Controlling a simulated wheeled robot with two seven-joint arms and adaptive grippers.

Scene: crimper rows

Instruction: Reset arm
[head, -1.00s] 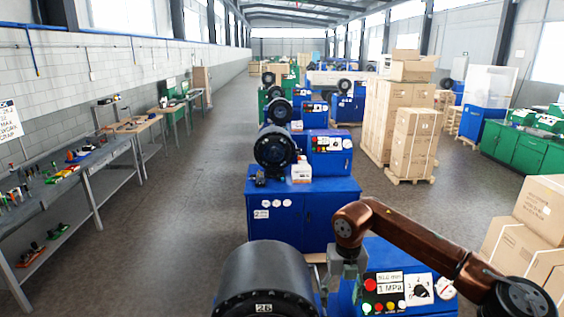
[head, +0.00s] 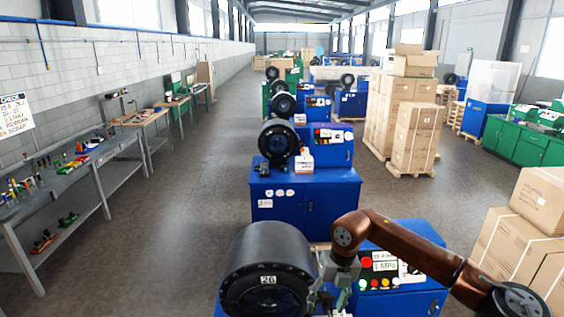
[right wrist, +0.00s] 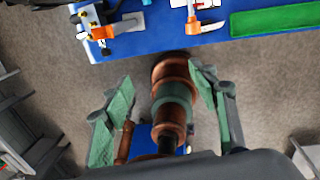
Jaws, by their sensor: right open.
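My copper-brown right arm reaches in from the right in the head view and bends down at its wrist. My right gripper (head: 332,296) hangs below it, between the black crimper head labelled 26 (head: 268,268) and the control panel (head: 390,268) with its buttons and display. Whether it touches the machine is hidden. In the right wrist view its two green-padded fingers (right wrist: 162,118) are spread apart, with nothing seen clamped between them. Copper links of my own body show beyond the fingers. My left gripper is in neither view.
More blue crimpers (head: 303,192) stand in a row ahead. Cartons (head: 520,240) are stacked at the right, with a taller stack (head: 415,135) farther back. A grey workbench (head: 75,170) with tools lines the left wall. The left aisle floor (head: 180,220) is clear.

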